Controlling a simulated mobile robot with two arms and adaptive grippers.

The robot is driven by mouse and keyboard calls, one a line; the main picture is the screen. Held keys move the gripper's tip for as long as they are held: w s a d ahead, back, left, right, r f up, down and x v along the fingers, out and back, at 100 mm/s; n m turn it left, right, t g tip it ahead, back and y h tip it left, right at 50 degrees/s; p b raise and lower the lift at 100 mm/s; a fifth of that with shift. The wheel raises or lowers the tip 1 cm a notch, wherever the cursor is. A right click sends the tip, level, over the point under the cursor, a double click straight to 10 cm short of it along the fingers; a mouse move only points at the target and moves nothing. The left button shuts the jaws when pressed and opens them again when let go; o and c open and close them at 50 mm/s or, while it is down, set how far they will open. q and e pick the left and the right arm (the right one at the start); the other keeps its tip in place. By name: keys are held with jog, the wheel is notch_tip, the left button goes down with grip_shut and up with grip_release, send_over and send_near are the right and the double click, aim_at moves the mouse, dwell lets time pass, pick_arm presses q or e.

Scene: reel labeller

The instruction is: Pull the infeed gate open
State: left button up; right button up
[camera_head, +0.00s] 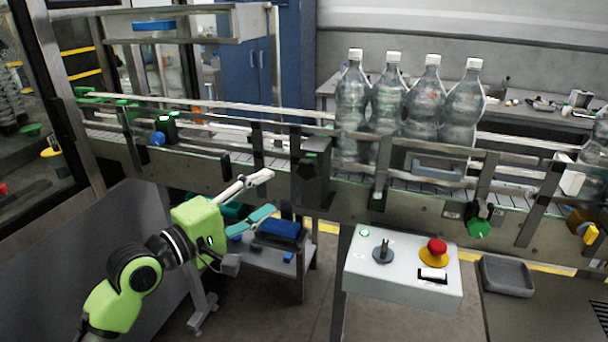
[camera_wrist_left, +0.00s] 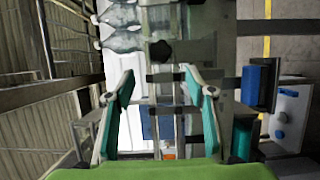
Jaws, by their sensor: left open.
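A grey bow handle (camera_head: 437,168) sits on the front guide rail, before the bottles; I take it as the infeed gate's handle, but cannot be sure. My left gripper (camera_head: 262,195) is open and empty in front of the conveyor, left of the block and apart from the handle. In the left wrist view its fingers (camera_wrist_left: 158,78) are spread wide. My right gripper is in neither view.
Several clear bottles (camera_head: 405,105) stand on the conveyor. A control box (camera_head: 400,268) with a red button is below right, a grey tray (camera_head: 507,275) beside it. A small cart with a blue bin (camera_head: 281,229) is under the gripper. A dark post (camera_head: 50,90) stands left.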

aim_at(304, 171)
pick_arm(q)
jog(key=p+x, duration=0.2)
jog(key=x, duration=1.1)
jog(key=shift+p, duration=0.4)
jog(key=shift+w+d, duration=0.3)
jog(key=shift+w, duration=0.1)
